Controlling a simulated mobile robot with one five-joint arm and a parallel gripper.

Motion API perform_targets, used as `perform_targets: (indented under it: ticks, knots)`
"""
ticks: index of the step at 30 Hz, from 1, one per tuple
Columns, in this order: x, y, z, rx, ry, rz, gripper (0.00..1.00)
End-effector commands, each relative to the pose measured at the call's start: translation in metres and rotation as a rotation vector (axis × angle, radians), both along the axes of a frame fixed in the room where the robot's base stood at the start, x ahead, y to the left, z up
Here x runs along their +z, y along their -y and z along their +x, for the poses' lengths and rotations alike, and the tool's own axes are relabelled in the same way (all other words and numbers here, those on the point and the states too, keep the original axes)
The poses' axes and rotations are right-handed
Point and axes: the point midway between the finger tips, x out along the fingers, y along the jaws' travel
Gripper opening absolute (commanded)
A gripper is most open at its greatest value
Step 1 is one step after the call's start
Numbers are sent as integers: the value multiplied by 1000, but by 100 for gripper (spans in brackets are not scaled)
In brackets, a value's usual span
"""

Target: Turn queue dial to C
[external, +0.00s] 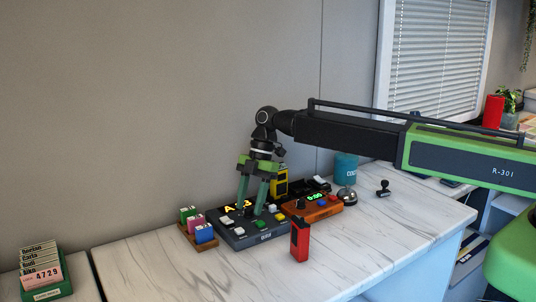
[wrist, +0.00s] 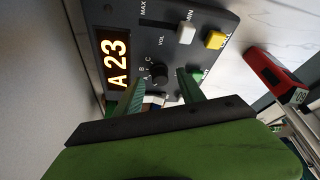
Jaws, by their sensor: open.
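My gripper (external: 252,207) points down over the console. In the wrist view its green fingers (wrist: 161,92) are apart, one on each side of the dial. I cannot tell whether they touch it.
The console also carries a white slider cap (wrist: 186,33), a yellow button (wrist: 215,40) and a green button. A red device (external: 300,240) stands in front, an orange timer box (external: 318,212) to the right, a tray of coloured blocks (external: 204,238) to the left. The left counter is mostly clear.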

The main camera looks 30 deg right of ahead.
Motion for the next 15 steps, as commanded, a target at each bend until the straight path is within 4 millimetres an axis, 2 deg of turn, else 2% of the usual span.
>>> perform_targets:
  ticks: [1, 9, 15]
  knots:
    - [-7, -1, -1, 0, 0, 0, 46]
    - [-5, -3, -1, 0, 0, 0, 46]
    - [-5, -2, -1, 0, 0, 0, 20]
